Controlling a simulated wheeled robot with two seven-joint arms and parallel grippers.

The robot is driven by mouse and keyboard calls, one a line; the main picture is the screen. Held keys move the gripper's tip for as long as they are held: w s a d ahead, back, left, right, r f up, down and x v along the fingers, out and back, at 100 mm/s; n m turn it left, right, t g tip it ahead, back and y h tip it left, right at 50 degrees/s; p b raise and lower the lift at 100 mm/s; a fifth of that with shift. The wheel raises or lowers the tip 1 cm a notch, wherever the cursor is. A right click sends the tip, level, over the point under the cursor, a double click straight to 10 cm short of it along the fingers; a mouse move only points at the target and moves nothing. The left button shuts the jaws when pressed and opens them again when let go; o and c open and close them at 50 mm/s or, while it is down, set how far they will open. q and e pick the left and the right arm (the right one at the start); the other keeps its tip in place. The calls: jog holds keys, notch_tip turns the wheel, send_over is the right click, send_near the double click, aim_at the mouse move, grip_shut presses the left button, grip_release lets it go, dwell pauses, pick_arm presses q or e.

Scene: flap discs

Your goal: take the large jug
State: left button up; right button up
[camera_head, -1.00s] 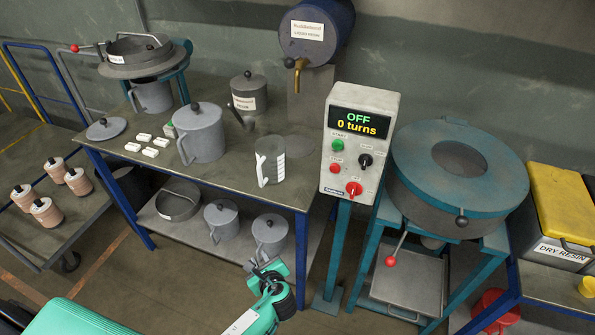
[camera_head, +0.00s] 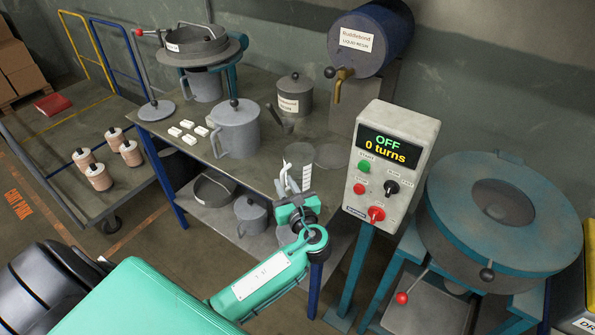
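The large grey jug (camera_head: 238,133) stands upright on the table, with a knobbed lid and its handle on the left. A smaller open jug (camera_head: 300,154) with white scale marks stands nearer the table's front edge. My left gripper (camera_head: 294,196) is in front of the small jug's lower part, to the right of and below the large jug, apart from it. Its fingers are small and blend with the jug behind, so their opening is unclear. My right gripper is not in view.
White blocks (camera_head: 188,125) and a loose lid (camera_head: 155,110) lie left of the large jug. A labelled pot (camera_head: 295,97) stands behind right. The control box (camera_head: 392,165) rises right of my gripper.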

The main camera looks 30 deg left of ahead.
aim_at(283, 179)
pick_arm(q)
jog(key=p+x, duration=0.1)
jog(key=x, duration=0.4)
jog(key=shift+w+f, duration=0.2)
grip_shut()
jog(key=shift+r, duration=0.1)
notch_tip(283, 179, up, 20)
dwell(0.4)
